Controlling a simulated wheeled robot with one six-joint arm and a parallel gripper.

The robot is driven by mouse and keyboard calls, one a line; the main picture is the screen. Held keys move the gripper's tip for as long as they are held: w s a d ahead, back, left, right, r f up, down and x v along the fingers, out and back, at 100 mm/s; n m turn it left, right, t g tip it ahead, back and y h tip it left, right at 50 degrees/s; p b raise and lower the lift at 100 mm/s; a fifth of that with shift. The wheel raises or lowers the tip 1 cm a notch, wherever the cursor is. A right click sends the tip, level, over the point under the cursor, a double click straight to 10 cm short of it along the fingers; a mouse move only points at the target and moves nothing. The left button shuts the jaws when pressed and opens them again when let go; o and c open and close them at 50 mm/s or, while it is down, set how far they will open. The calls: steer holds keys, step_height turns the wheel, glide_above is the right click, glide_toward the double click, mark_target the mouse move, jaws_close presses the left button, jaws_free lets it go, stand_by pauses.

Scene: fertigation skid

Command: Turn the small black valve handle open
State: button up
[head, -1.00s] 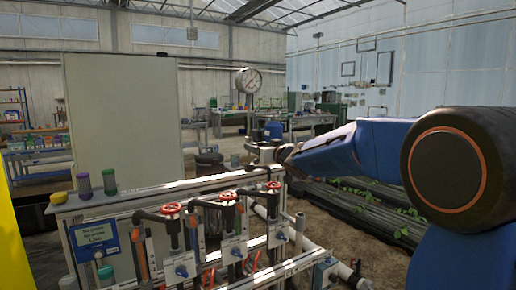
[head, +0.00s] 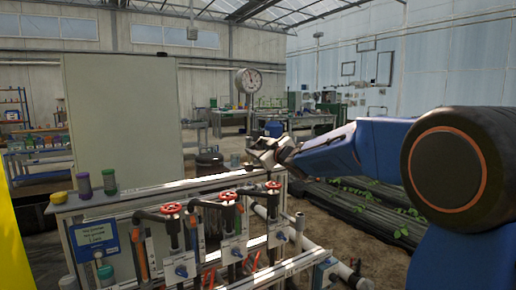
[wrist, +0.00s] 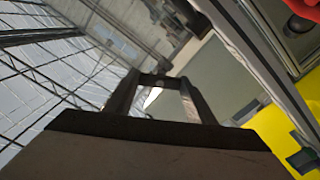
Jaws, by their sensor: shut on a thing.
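My gripper (head: 264,151) is beside the lower part of the gauge post, above the back right of the skid. In the wrist view its two dark fingers (wrist: 158,92) reach up and away. A small dark piece (wrist: 160,81) spans between their tips, and the gripper is shut on it. It looks like the small black valve handle, but in the head view the fingers hide it and its exact angle cannot be told.
Red handwheels (head: 171,208) and blue-handled valves (head: 181,270) sit on the skid in front. A grey panel (head: 122,120) stands at the left. Plant rows (head: 365,205) lie at the right.

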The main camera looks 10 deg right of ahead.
steer(key=n, duration=1.1)
steer(key=shift+f+n, duration=0.1)
steer(key=shift+n, duration=0.2)
stand_by(0.4)
steer(key=o, duration=1)
steer(key=shift+o, duration=0.2)
steer(key=shift+s, duration=0.15)
steer(key=v, duration=1.7)
